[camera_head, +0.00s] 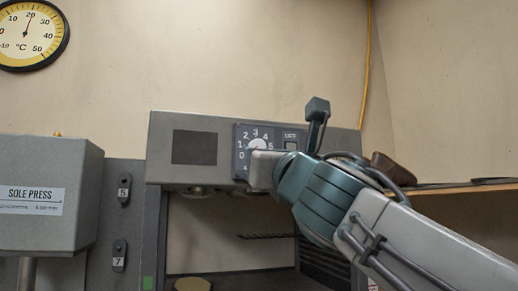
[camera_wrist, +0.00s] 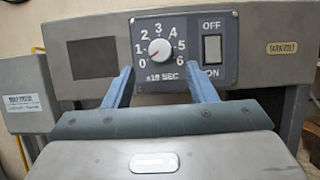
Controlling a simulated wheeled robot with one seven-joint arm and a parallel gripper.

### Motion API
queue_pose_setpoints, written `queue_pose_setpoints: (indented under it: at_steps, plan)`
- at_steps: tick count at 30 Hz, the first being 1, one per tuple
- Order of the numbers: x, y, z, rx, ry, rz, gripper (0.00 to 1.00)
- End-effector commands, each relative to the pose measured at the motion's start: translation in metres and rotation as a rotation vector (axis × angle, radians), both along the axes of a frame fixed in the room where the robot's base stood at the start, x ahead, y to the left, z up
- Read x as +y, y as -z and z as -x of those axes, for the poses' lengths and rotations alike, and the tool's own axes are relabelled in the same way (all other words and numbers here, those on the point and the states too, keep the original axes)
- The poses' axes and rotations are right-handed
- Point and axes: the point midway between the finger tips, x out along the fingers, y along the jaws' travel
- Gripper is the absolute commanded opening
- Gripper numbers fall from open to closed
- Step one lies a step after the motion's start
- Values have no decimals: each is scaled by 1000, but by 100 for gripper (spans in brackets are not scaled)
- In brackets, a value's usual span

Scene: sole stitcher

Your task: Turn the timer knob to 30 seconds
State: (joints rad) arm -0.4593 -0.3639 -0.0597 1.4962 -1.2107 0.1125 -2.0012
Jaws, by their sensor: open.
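The timer knob (camera_wrist: 159,49) is a round white knob on a dark grey dial panel (camera_wrist: 142,82) numbered 0 to 6 and marked x10 SEC. A small red mark shows at the knob's lower left, on the side toward 0. In the head view the knob (camera_head: 257,144) is partly covered by my gripper (camera_head: 262,168). In the wrist view my gripper (camera_wrist: 159,68) is open, with one blue finger on each side below the knob. The fingers appear apart from the knob; their exact distance from the panel is hard to tell.
The machine housing (camera_head: 166,121) has a dark square panel (camera_head: 194,147). A grey SOLE PRESS box (camera_head: 45,170) stands at left. A shelf (camera_head: 455,189) is at right.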

Motion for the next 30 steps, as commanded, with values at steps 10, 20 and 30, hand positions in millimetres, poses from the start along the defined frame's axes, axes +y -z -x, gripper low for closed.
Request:
queue_pose_setpoints:
  at_steps: [10, 20, 30]
  plan:
    - [13, -20, -45, 1, 0, 0, 51]
    - [15, -22, -51, 1, 0, -1, 51]
    - [15, -22, -51, 1, 1, -1, 7]
